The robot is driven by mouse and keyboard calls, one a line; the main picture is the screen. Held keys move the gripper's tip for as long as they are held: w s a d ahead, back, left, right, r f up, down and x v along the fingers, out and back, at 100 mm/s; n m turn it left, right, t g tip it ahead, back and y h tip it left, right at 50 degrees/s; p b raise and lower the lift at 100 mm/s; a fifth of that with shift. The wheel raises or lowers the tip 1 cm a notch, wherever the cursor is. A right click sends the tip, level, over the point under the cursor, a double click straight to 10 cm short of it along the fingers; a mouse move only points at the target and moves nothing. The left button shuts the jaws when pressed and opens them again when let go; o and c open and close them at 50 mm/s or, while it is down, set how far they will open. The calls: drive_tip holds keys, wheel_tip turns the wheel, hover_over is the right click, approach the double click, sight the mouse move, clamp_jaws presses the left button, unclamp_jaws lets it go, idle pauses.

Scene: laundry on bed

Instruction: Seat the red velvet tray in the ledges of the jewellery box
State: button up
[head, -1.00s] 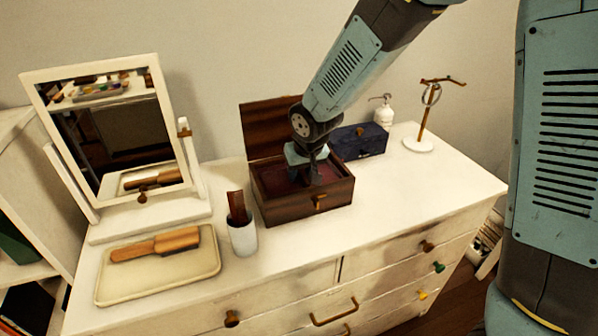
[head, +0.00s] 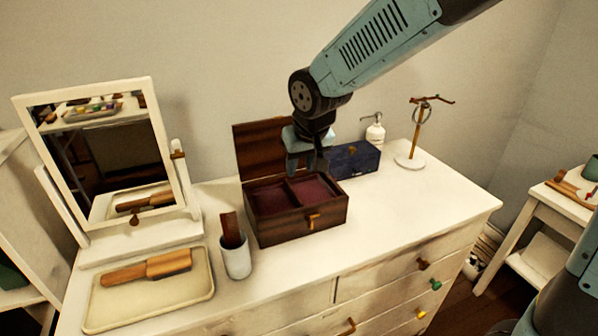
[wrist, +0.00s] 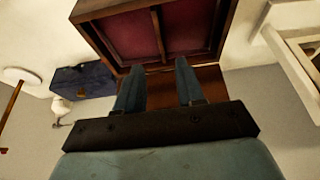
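The brown wooden jewellery box (head: 283,231) stands on the dresser with its lid (head: 262,150) open at the back. The red velvet tray (head: 268,199), with two red panels and a wooden divider, lies inside the box, below the rim. It also shows in the wrist view (wrist: 128,35), looking roughly square to the walls. I cannot tell whether it rests fully on the ledges, which are hidden. My gripper (head: 308,173) hangs above the rear of the box, clear of the tray. In the wrist view its two fingers (wrist: 160,66) are apart with nothing between them.
A dark blue box (head: 356,161), a white pump bottle (head: 375,135) and a ring stand (head: 410,162) are behind and right. A cup with a comb (head: 236,258), a brush on a cream tray (head: 190,292) and a mirror (head: 150,110) are left. The dresser's right front is clear.

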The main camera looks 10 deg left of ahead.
drive_tip(key=shift+r, duration=0.2)
drive_tip(key=s+d+r+m, duration=0.1)
drive_tip(key=d+r, duration=0.2)
drive_tip(key=d, duration=0.3)
drive_tip(key=s+d+r+m+t+h, duration=0.1)
drive_tip(key=d+r, duration=0.1)
drive_tip(key=d, duration=0.5)
drive_tip(key=s+d+r+m, duration=0.1)
drive_tip(key=d+r, duration=0.2)
drive_tip(key=d, duration=0.3)
drive_tip(key=s+d+r+m+h, duration=0.1)
drive_tip(key=s+d+r+m, duration=0.1)
drive_tip(key=s+d, duration=0.9)
drive_tip(key=shift+s+d+r+m+t, duration=0.35)
drive_tip(key=shift+d+m, duration=0.35)
drive_tip(key=shift+d, duration=0.5)
drive_tip(key=shift+w+f, duration=0.1)
drive_tip(key=shift+w, duration=0.1)
drive_tip(key=shift+o, duration=0.4)
